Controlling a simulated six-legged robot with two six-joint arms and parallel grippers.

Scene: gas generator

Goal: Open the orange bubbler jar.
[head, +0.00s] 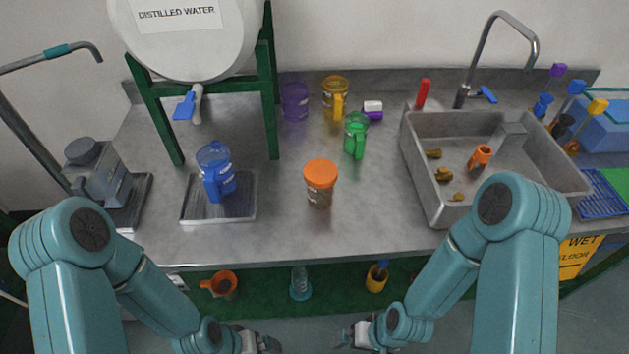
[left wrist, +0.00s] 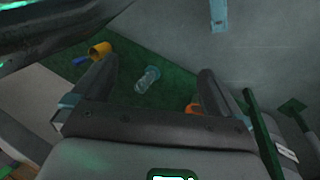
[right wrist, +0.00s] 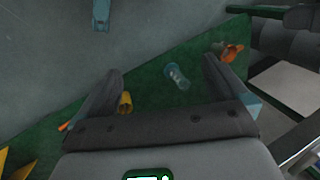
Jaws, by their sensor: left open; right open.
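The orange bubbler jar (head: 320,184) stands upright near the front middle of the grey counter in the head view. Its orange lid is on top, above a clear body with dark contents. My left gripper (head: 258,343) is low at the bottom edge of the head view, below the counter front. It is open and empty in the left wrist view (left wrist: 155,85). My right gripper (head: 358,335) is also low, below the counter edge, and it is open and empty in the right wrist view (right wrist: 165,85). Both grippers are well apart from the jar.
A blue jug (head: 215,172) stands on a tray left of the jar. A green cup (head: 355,136) and yellow cup (head: 335,92) stand behind it. The sink (head: 432,199) is at right. A green lower shelf (head: 335,288) holds several vessels. The counter around the jar is clear.

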